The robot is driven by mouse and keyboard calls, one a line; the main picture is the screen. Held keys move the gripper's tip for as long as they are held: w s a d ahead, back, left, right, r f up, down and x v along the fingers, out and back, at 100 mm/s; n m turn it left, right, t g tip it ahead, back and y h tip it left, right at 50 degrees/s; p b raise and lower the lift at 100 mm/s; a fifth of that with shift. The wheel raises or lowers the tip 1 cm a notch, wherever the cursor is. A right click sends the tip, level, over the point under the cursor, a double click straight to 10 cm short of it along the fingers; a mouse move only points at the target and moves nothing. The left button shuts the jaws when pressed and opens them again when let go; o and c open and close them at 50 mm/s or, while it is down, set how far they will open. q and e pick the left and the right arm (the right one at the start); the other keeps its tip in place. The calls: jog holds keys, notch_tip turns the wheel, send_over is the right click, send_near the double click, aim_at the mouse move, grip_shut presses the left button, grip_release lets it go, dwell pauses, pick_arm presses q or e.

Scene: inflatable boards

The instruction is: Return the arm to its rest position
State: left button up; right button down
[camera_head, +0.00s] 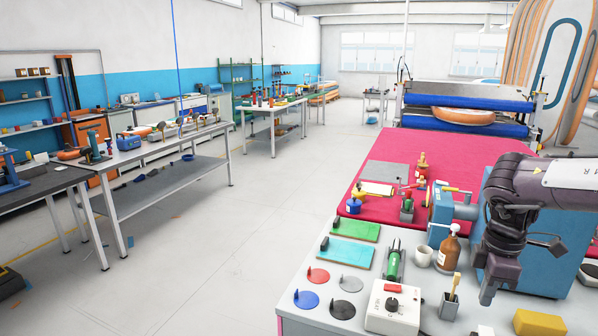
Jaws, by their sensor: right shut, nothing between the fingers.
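My right arm (555,182) comes in from the right edge, dark purple-grey, bent downward over the white work table. My right gripper (488,291) points down at its end, shut and empty. It hangs in front of a blue box-like machine (540,245), to the right of a brown bottle (447,249) and a cup holding a brush (450,300). I cannot tell how high the fingertips are above the table. My left arm and gripper are not in view.
The white table (300,270) holds coloured discs (308,299), a white control box (393,306), a green tool (394,262), a white mug (424,256) and a yellow block (539,323). A table with a red cover (450,155) stands behind. Open floor (250,220) lies left.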

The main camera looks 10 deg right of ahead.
jog(key=s+d+f+m+t+y, duration=0.1)
jog(key=s+d+f+m+t, duration=0.15)
jog(key=d+f, duration=0.6)
jog(key=s+d+f+m+t, duration=0.1)
jog(key=d+f+t, duration=0.3)
jog(key=d, duration=0.8)
jog(key=s+d+f+m+h, duration=0.1)
jog(key=s+f, duration=0.4)
jog(key=f, duration=0.4)
jog(key=s+d+f+m, duration=0.1)
jog(key=s+f+m, duration=0.1)
jog(key=s+f, duration=0.45)
jog(key=s+d+f+m+h, duration=0.1)
jog(key=s+d+f, duration=0.15)
jog(key=f, duration=0.75)
jog(key=s+a+f+m+g, duration=0.1)
jog(key=s+a+f, duration=0.6)
jog(key=a+f, duration=0.35)
jog(key=s+a+f+m+g, duration=0.1)
jog(key=s+a+f+g, duration=0.1)
jog(key=s+a+f, duration=0.75)
jog(key=s+a+f+g, duration=0.1)
jog(key=s+a+f, duration=0.2)
jog(key=a, duration=0.9)
jog(key=s+a+f+g+y, duration=0.1)
jog(key=s+a+f, duration=0.2)
jog(key=a, duration=1)
notch_tip(320, 180, down, 3)
jog(key=shift+s+f, duration=0.1)
jog(key=shift+s, duration=0.15)
